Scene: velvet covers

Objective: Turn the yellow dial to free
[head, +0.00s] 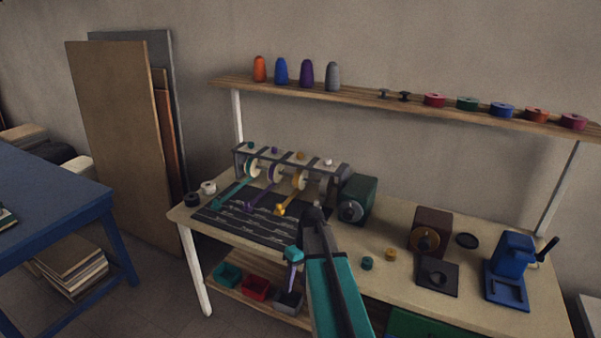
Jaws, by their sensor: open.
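A rack with several ribbon reels (287,162) stands at the back left of the workbench, with small coloured knobs along its top. The one I take for the yellow dial is the orange-yellow knob (301,155), above the yellow ribbon (290,201). Its setting and any marks are too small to read. Teal and purple ribbons run down beside the yellow one onto a dark marked mat (232,222). My gripper (290,281) appears small below my arm's bend, in front of the bench's front edge. It is open, empty and well apart from the rack; its fingertips are hard to make out.
A green box (358,199) stands right of the rack. A shelf (390,101) with cones and rolls runs above. A blue table (50,215) stands left.

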